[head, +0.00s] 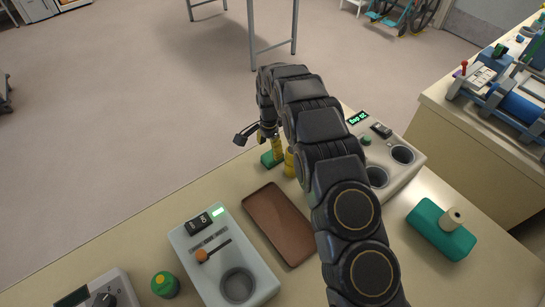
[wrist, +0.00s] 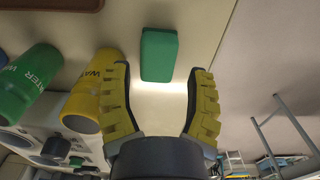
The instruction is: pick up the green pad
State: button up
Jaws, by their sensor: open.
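The green pad (head: 268,159) lies on the cream table top near its far edge, partly hidden by my gripper in the head view. In the wrist view the green pad (wrist: 158,54) is a plain rounded block between the tips of my two yellow fingers, with a gap on each side. My gripper (wrist: 156,70) is open and empty. In the head view my gripper (head: 272,144) points down over the pad. The exact height between fingertips and pad is hard to tell.
A yellow water bottle (wrist: 95,90) stands close to my left finger, with a green water bottle (wrist: 38,82) beyond it. A brown tray (head: 279,222), a grey device with a slider (head: 205,262), a device with round wells (head: 405,138) and a teal block (head: 427,228) surround the area.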

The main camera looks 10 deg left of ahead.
aim_at(272, 154)
jog(key=f, duration=0.3)
jog(key=d+f, duration=0.1)
jog(key=f, duration=0.1)
jog(key=shift+w+f, duration=0.15)
jog(key=shift+w, duration=0.1)
jog(key=shift+a, duration=0.1)
jog(key=c, duration=0.6)
